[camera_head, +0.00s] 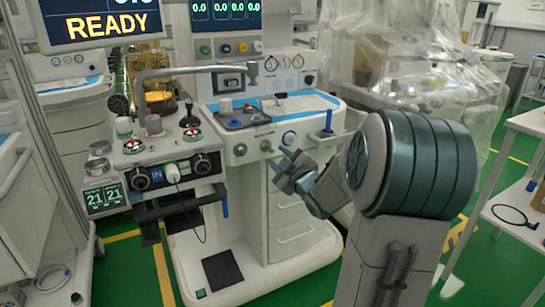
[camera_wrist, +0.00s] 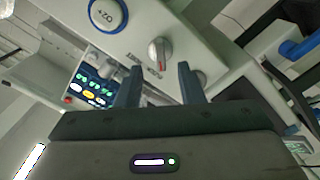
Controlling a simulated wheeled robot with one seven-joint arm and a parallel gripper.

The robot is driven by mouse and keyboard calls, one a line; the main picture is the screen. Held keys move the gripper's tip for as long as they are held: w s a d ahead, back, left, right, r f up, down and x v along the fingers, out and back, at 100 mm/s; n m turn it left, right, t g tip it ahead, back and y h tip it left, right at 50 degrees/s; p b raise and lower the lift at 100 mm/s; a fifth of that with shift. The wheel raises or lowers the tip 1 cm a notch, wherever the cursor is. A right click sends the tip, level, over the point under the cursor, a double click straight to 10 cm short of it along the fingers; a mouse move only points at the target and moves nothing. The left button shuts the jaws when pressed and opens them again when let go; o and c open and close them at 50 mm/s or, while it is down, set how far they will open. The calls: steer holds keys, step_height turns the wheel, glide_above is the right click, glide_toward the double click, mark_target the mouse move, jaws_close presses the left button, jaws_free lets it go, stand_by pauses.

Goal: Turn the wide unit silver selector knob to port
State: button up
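The silver selector knob (camera_wrist: 160,50) sits on the white front panel of the wide unit, with a red mark on its face. It lies just beyond my fingertips, roughly between them in the wrist view and not touched as far as I can see. In the head view the knob (camera_head: 266,146) is small, on the panel just above and left of my gripper (camera_head: 280,164). My gripper (camera_wrist: 157,78) is open and empty, its two dark fingers apart and pointing at the panel. The panel lettering near the knob is too blurred to read.
A blue-ringed O2+ button (camera_wrist: 108,14) sits beside the knob; it also shows in the head view (camera_head: 289,138). A narrower unit with dials (camera_head: 172,172) stands left. A side shelf (camera_head: 520,213) stands right.

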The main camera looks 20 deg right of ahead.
mark_target(270, 149)
steer(key=shift+w+b, duration=0.35)
steer(key=shift+w, duration=1.9)
jaws_close()
